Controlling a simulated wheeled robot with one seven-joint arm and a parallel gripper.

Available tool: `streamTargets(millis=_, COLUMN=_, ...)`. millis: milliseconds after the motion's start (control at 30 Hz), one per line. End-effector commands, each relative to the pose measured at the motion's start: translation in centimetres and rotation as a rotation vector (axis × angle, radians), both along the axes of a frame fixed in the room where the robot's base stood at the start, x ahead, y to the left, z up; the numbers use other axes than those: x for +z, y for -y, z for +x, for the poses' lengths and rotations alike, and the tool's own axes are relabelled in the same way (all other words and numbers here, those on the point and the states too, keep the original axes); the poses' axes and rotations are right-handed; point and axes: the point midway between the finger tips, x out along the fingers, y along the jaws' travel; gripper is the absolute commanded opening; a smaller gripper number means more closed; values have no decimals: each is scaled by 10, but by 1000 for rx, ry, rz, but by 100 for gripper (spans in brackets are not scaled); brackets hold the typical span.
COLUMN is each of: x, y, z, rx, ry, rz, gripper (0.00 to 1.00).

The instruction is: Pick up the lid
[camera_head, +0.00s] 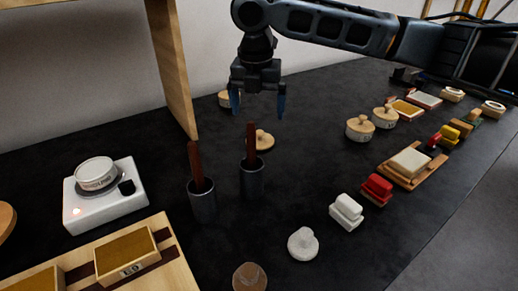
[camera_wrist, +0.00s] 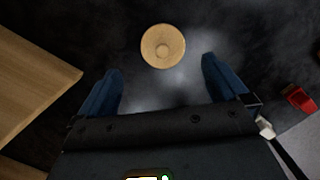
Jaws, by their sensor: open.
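A round, pale wooden lid (camera_head: 265,140) with a small knob lies flat on the dark table, partly hidden behind a rod in a dark cup. A round wooden piece with a central knob, which looks like this lid, shows in the wrist view (camera_wrist: 150,46), just beyond and between the fingertips. My gripper (camera_head: 258,108) points down above the table, over the area of the lid, with its blue fingers spread and nothing between them. The fingers also show in the wrist view (camera_wrist: 162,72), apart from the lid.
Two dark cups (camera_head: 203,206) (camera_head: 252,182) with upright brown rods stand in front of the lid. A wooden panel (camera_head: 170,70) rises at the left. Another round wooden piece (camera_head: 224,100) sits behind my gripper. Round lidded boxes (camera_head: 360,130) stand to the right, with bare table between.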

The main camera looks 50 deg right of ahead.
Motion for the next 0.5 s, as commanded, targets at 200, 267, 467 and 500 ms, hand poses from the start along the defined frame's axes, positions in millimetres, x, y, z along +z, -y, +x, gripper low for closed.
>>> streamTargets(millis=200, x=-20, y=3, z=1, rx=-1, ry=-1, rz=0, gripper=100)
streamTargets(millis=267, x=-25, y=4, z=1, rx=-2, ry=-1, rz=-1, gripper=100)
streamTargets(millis=467, x=-50, y=7, z=0, rx=-1, ry=-2, rz=0, gripper=100)
streamTargets(millis=500, x=-55, y=8, z=0, rx=-1, ry=-2, rz=0, gripper=100)
